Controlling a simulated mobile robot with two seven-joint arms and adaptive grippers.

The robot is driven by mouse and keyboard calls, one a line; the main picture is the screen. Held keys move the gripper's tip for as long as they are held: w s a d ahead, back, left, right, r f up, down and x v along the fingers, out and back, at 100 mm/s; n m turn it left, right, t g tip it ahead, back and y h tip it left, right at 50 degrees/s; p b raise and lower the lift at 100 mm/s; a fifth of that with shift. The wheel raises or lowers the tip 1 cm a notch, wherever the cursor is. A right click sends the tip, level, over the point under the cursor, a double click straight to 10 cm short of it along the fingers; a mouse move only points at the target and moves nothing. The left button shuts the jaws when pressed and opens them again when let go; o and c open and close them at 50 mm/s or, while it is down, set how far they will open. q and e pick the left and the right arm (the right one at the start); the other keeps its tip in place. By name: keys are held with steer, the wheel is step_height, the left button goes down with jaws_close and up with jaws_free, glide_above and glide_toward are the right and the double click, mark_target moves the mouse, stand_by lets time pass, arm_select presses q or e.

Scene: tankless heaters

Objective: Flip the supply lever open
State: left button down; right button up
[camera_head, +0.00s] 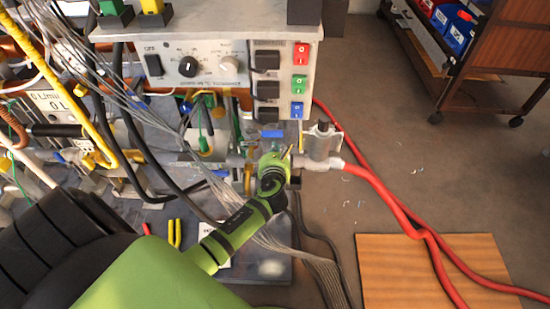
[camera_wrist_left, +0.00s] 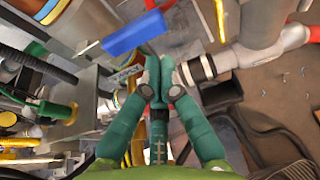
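A flat blue lever (camera_head: 272,134) shows just beyond my left gripper, near the pipe fittings below the control box. In the left wrist view the blue lever (camera_wrist_left: 135,33) lies ahead of the fingertips and slightly left. I take it as the supply lever, but no label shows. My left gripper (camera_head: 282,154) reaches in among the fittings. Its teal fingers (camera_wrist_left: 160,62) come together at the tips in the left wrist view, with no object clearly between them. Whether the tips touch the lever is unclear. My right gripper is out of view.
A control box (camera_head: 200,66) with knobs and colored switches overhangs the fittings. A grey cylindrical fitting (camera_head: 320,142) and red hose (camera_head: 385,195) are to the right. Cables and a yellow pipe (camera_head: 97,120) crowd the left. Open floor lies right.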

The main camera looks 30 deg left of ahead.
arm_select(q)
steer(key=shift+x, duration=1.35)
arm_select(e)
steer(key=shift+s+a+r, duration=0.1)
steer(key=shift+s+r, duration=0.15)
